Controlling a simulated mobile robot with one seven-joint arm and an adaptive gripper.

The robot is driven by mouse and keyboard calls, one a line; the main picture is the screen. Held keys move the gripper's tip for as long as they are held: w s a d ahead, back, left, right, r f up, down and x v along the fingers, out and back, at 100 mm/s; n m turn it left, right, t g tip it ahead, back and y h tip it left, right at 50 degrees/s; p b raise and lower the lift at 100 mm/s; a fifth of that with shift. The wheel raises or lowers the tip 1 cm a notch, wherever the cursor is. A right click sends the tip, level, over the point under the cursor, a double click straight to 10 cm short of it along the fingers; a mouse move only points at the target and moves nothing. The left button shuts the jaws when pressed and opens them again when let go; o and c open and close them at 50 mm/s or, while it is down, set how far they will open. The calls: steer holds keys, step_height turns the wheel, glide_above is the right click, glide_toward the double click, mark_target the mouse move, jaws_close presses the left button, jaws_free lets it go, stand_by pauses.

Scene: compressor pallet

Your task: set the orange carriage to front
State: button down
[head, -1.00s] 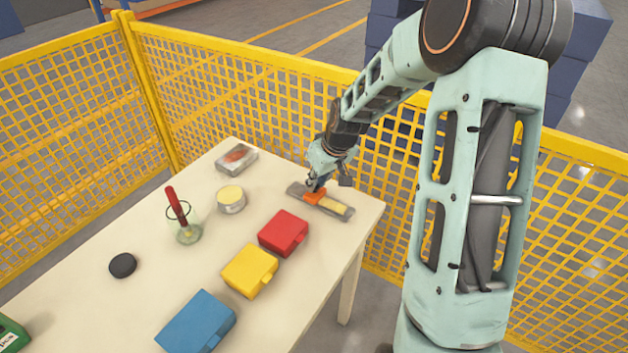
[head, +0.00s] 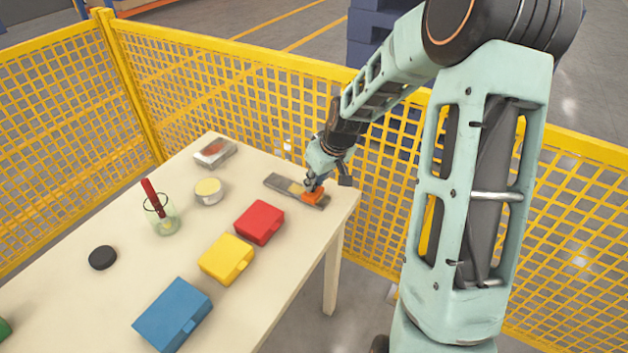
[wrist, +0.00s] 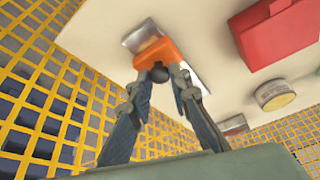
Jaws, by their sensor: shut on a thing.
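The orange carriage (head: 313,197) sits on a grey rail (head: 275,182) at the table's far right. It is close to the rail's right end, with a pale yellow stretch (head: 297,188) of rail just left of it. In the wrist view the orange carriage (wrist: 156,50) has a dark round knob (wrist: 158,74) between my fingers. My gripper (head: 314,185) is shut on the carriage from above and hides part of it. The fingertips are around the knob in the wrist view; the exact contact is hard to see.
A red case (head: 259,222), yellow case (head: 226,258) and blue case (head: 173,314) stand in a row on the table (head: 110,300). A tin (head: 209,191), a glass (head: 162,215), a black puck (head: 103,257) and a metal box (head: 215,153) stand left. Yellow mesh fence (head: 240,110) runs behind.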

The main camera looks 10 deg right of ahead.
steer(key=c, duration=1.8)
jaws_free()
steer(key=shift+s+d, duration=0.15)
steer(key=shift+o, duration=0.2)
steer(key=v, duration=1.2)
